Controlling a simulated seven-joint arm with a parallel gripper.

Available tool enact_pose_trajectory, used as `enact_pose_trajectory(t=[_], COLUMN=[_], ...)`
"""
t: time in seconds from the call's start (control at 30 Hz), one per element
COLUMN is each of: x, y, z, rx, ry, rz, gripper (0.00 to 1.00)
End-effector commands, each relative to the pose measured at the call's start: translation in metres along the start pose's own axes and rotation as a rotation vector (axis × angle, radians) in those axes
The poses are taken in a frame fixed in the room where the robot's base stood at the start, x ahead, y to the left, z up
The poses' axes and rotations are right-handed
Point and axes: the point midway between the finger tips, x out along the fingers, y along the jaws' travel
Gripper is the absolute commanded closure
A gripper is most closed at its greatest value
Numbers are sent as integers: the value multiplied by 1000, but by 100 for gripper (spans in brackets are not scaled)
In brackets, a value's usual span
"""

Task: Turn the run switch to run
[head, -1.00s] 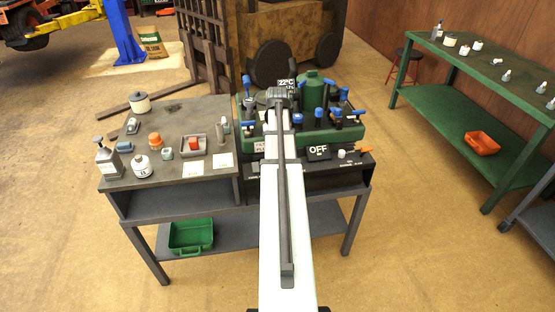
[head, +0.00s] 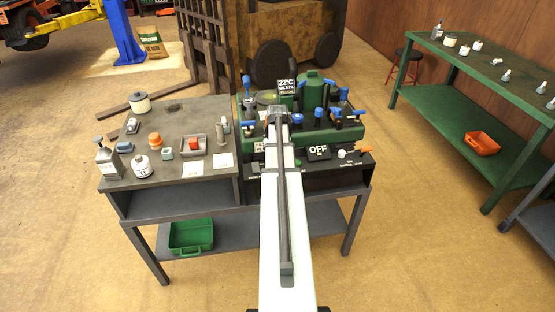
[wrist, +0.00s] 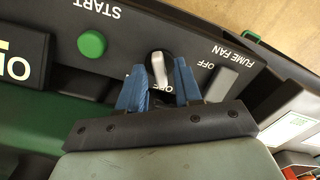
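The run switch (wrist: 161,66), a dark round knob with a pale grip bar, shows in the wrist view with OFF lettering below it. My gripper (wrist: 160,75) has its two blue fingers on either side of the knob. The fingers are spread, with a visible gap around the bar; whether either touches the knob's rim I cannot tell. In the head view my arm hides the switch and the fingers.
A green START button (wrist: 92,43) is left of the switch, and a grey FUME FAN switch (wrist: 220,82) is right. An OFF sign (head: 319,152) stands on the panel. Blue-handled valves (head: 297,118) stand behind it. The left bench (head: 165,113) holds bottles and small parts.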

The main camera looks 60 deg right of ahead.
Motion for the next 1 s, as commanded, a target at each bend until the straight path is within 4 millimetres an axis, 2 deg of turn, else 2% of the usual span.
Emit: enact_pose_trajectory(t=[0.03, 0.33, 0.73, 1.0], x=[0, 0, 0, 0], y=[0, 0, 0, 0], z=[0, 0, 0, 0], rx=[0, 0, 17, 144], ry=[0, 0, 0, 0], rz=[0, 0, -1, -1], gripper=[71, 100, 100, 100])
